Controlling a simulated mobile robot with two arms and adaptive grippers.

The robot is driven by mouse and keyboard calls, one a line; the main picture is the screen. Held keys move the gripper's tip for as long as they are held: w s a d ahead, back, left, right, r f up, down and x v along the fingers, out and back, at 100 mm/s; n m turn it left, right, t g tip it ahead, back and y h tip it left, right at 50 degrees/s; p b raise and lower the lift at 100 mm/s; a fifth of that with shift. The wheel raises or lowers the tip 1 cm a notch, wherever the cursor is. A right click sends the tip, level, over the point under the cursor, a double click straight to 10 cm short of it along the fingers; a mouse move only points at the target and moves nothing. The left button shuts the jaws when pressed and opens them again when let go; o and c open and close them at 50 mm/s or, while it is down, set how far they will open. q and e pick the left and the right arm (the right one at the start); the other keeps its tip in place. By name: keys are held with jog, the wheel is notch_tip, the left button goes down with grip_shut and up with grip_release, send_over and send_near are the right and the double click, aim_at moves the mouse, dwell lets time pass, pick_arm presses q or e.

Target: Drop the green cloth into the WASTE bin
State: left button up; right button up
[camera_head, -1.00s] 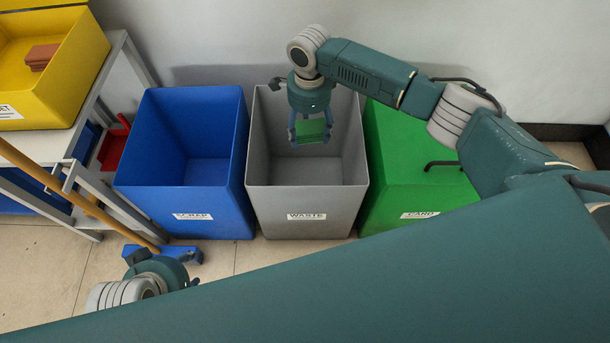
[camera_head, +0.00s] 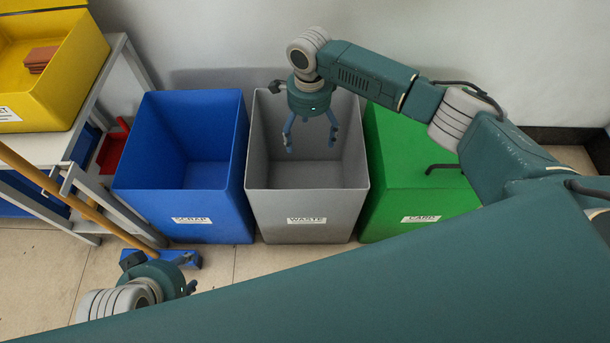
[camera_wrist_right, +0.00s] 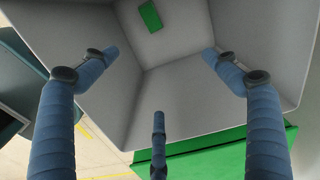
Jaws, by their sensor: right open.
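The grey WASTE bin (camera_head: 307,203) stands between a blue and a green bin, and its inside fills much of the right wrist view (camera_wrist_right: 180,95). My right gripper (camera_head: 310,146) is open with its fingers spread over the WASTE bin's opening, empty. The green cloth (camera_wrist_right: 150,16) shows in the right wrist view as a small green rectangle inside the grey bin, apart from the fingers. I cannot tell whether it rests on the floor or is still falling. The head view does not show it. My left gripper (camera_head: 166,277) is low at the left, its fingers mostly hidden.
The blue SCRAP bin (camera_head: 186,208) is to the left, the green CARD bin (camera_head: 415,200) to the right. A yellow bin (camera_head: 60,88) holding brown-red pieces stands on a shelf at far left. A broom (camera_head: 85,207) leans there. A wall is behind the bins.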

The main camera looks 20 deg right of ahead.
notch_tip(320, 180, up, 11)
jog(key=shift+r, duration=0.2)
dwell(0.6)
